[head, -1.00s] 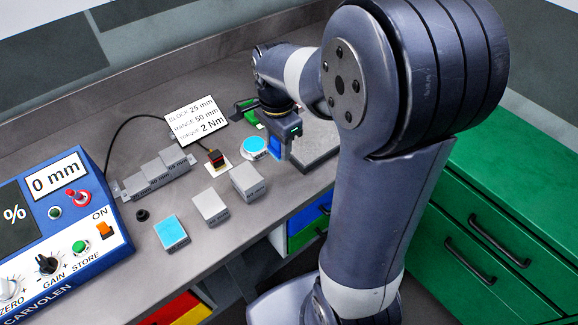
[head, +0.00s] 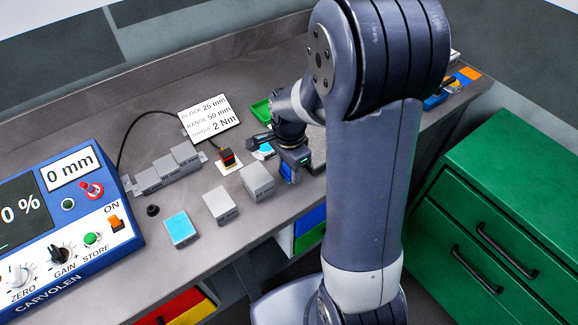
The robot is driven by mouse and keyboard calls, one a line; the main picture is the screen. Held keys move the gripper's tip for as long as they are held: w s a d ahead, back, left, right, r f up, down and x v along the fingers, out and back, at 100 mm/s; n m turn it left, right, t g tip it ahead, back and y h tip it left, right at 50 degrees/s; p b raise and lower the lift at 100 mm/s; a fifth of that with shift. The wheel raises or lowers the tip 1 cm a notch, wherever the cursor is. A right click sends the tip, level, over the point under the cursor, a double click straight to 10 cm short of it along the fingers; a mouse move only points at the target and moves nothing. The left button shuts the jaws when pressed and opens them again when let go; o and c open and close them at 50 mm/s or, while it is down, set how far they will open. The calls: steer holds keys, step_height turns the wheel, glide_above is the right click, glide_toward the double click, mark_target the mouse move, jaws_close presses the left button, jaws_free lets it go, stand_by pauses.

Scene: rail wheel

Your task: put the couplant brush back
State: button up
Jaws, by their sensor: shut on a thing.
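My gripper (head: 289,172) is low over the bench, right of the grey blocks and in front of the small green tray (head: 262,111). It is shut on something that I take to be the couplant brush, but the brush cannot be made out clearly. My gripper and wrist hide most of what is between the fingers. A round cyan-topped thing (head: 264,149) is just left of the gripper and partly covered by it. I cannot tell whether the held thing touches the bench.
Grey blocks (head: 257,181) and a cyan-topped block (head: 180,229) stand left of the gripper. A small dark and red probe (head: 227,158) with a cable stands behind them. The blue instrument (head: 62,240) fills the left. Green drawers (head: 490,215) stand at right.

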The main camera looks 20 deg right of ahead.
steer(key=o, duration=1)
step_height(320, 180, up, 12)
steer(key=shift+r, duration=0.1)
